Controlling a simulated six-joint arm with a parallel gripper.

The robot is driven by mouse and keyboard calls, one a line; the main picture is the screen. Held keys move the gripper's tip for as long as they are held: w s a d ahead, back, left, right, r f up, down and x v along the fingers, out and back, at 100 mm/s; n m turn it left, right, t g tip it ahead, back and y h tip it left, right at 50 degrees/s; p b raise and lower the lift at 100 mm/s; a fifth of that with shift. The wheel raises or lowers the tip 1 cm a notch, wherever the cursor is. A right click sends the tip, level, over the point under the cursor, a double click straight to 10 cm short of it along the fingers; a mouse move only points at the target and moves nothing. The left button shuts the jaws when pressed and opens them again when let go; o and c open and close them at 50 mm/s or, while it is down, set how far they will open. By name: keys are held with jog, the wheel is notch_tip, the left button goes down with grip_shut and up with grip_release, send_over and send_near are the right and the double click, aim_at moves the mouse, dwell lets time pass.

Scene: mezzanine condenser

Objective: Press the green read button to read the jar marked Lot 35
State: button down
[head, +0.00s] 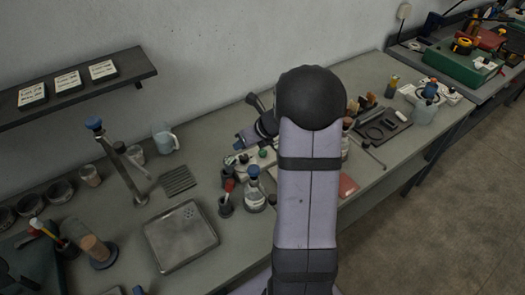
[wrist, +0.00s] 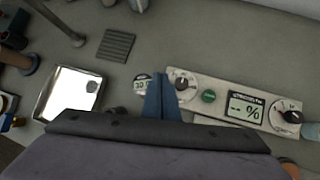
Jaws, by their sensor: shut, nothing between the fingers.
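The green read button (wrist: 209,96) shows in the wrist view on a pale instrument panel (wrist: 218,84), between a dark dial and a display (wrist: 245,109) that reads "-- %". In the head view the green button (head: 262,154) is small, just left of my arm. My gripper (wrist: 161,92) is shut and empty, its blue fingers left of the button and apart from it. A round pale top with dark print (wrist: 142,83) lies beside the fingers, partly hidden by them. I cannot read its mark, so I cannot tell whether it is the Lot 35 jar.
A second dial (wrist: 291,116) sits at the panel's right end. In the head view, a glass flask (head: 254,194) and a dark cup with a red-handled tool (head: 226,203) stand close in front of the instrument. A metal tray (head: 181,237) and a ribbed grey pad (head: 178,180) lie to the left.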

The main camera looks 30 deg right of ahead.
aim_at(265, 154)
jog(key=w+d+m+t+h, duration=0.1)
jog(key=w+d+m+t, duration=0.1)
jog(key=d+m, duration=0.7)
jog(key=shift+w+d+h, duration=0.2)
jog(key=shift+d+h, duration=0.2)
jog(key=shift+d, duration=0.55)
jog(key=shift+f, duration=0.2)
notch_tip(265, 154, down, 9)
jog(key=b, duration=0.8)
jog(key=shift+r, duration=0.2)
jog(key=shift+f, duration=0.1)
dwell(0.6)
jog(key=shift+f, duration=0.35)
jog(key=shift+f+b, duration=0.65)
jog(key=shift+b, duration=0.1)
dwell(0.8)
jog(key=shift+r, duration=0.15)
jog(key=shift+r+p, duration=0.95)
jog(key=shift+p, duration=0.15)
jog(key=shift+r, duration=0.15)
